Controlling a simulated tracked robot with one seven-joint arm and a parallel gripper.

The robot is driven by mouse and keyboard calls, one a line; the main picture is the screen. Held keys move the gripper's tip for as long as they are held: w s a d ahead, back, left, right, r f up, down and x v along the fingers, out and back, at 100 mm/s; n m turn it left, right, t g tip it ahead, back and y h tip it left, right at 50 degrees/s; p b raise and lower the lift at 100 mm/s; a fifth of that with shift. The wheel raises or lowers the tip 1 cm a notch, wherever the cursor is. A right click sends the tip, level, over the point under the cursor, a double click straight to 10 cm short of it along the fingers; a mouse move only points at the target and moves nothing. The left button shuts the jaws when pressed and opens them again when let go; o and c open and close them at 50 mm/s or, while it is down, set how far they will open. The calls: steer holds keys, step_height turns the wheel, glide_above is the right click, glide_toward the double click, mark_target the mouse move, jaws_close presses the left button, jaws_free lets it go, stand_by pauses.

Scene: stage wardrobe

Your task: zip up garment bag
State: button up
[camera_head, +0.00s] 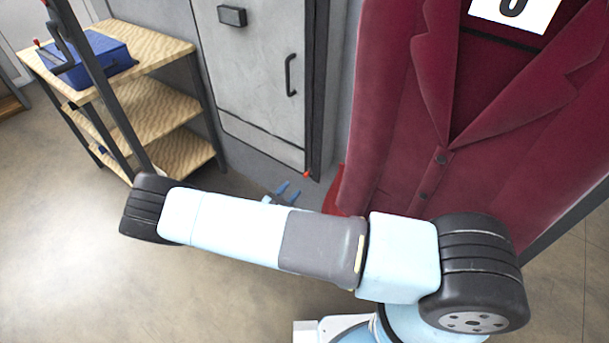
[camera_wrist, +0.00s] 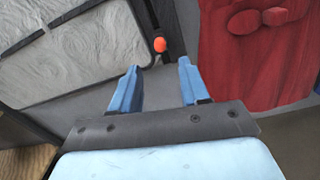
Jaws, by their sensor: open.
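A tall grey panel (camera_head: 260,60), which looks like the garment bag, hangs upright at the back centre with a dark strip down its right edge. A small orange-red pull (camera_head: 307,174) sits at the strip's lower end. In the wrist view the pull (camera_wrist: 160,44) shows just beyond the fingertips, roughly between them. My gripper (camera_head: 289,192) has blue fingers, spread apart and empty, low and left of the pull. In the wrist view my gripper (camera_wrist: 158,66) has nothing between its fingers. My forearm hides part of the area below.
A dark red jacket (camera_head: 395,120) with a number card (camera_head: 515,12) hangs close on the right. A wooden shelf unit (camera_head: 150,50) with a blue box (camera_head: 100,55) stands at the left. The floor (camera_head: 60,240) at the left is clear.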

mark_target(304, 176)
steer(key=x, duration=1)
jaws_close()
stand_by(0.4)
